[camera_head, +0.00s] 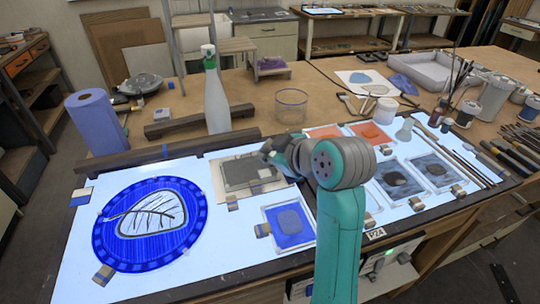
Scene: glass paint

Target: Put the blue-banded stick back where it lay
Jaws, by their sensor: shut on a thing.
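My gripper (270,152) is small and dark at the end of my teal arm, over the right part of a grey plate (243,173) on the lit table (215,263). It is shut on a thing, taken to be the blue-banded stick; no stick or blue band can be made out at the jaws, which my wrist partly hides. Several long thin sticks (463,164) lie slanting side by side at the right end of the lit table. I cannot tell a blue band on any of them.
A round blue leaf panel (150,222) lies at left. A blue tile (288,226), orange tiles (369,133) and grey tiles (397,180) lie around my arm. Behind stand a blue paper roll (95,122), a pale bottle (216,100) and a glass jar (291,104). Brushes (520,137) lie far right.

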